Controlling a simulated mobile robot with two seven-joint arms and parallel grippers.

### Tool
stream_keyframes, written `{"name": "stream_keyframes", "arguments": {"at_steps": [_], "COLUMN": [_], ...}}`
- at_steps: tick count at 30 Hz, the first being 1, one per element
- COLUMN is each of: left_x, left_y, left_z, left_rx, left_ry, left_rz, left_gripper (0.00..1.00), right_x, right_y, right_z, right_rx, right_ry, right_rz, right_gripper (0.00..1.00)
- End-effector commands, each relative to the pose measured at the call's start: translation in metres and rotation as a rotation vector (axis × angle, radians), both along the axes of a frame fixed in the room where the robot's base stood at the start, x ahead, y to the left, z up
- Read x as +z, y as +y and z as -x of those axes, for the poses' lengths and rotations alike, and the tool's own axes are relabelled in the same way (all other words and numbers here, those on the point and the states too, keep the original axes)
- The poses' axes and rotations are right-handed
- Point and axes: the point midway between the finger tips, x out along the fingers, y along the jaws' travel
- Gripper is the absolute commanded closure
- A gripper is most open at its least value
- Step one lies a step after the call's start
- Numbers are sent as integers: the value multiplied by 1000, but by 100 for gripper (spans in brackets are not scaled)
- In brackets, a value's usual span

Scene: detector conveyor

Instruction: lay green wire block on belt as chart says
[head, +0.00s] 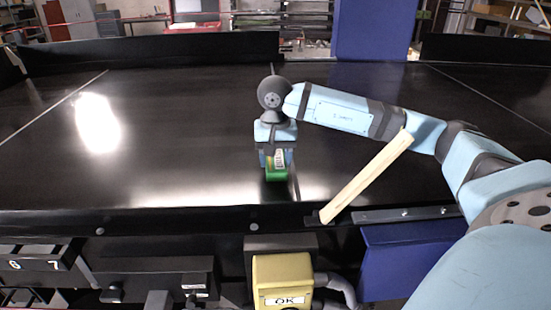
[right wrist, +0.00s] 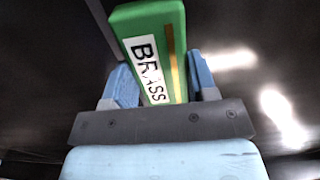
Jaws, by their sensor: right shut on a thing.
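The green wire block (head: 276,176) has a white label reading "BRASS" and an orange-yellow stripe, clear in the right wrist view (right wrist: 150,50). My right gripper (head: 276,160) points down over the black belt (head: 190,120) and is shut on the block. In the right wrist view the blue fingers (right wrist: 160,88) stand on either side of it. The block is at or just above the belt surface near its front edge; I cannot tell if it touches. No chart can be made out. My left gripper is not in view.
A pale wooden bar (head: 366,178) slants up from the front edge, right of the gripper. A yellow box (head: 283,278) marked "OK" is below the edge. A blue column (head: 372,28) stands behind the belt. The belt's left side is clear.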

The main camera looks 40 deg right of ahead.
Motion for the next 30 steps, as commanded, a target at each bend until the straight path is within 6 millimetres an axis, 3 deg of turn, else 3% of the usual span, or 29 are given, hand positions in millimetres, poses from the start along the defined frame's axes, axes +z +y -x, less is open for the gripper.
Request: {"name": "stream_keyframes", "arguments": {"at_steps": [3, 13, 14, 16, 17, 25, 30], "left_x": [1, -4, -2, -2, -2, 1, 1], "left_y": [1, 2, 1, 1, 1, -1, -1], "left_z": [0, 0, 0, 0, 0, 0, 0], "left_rx": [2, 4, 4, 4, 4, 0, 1], "left_ry": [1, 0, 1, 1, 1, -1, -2], "left_rz": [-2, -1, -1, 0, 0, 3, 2], "left_gripper": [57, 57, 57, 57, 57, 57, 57], "right_x": [-9, -15, -13, -12, -12, -11, 3], "right_y": [0, 0, 0, 0, 0, 0, 0], "right_z": [0, 0, 0, 0, 0, 0, -1], "right_rx": [0, 0, 0, 0, 0, 0, 0], "right_ry": [0, -1, -1, 0, 0, 0, -4], "right_rz": [0, 0, -1, 0, 0, 0, 0], "right_gripper": [74, 74, 41, 24, 22, 22, 22]}}
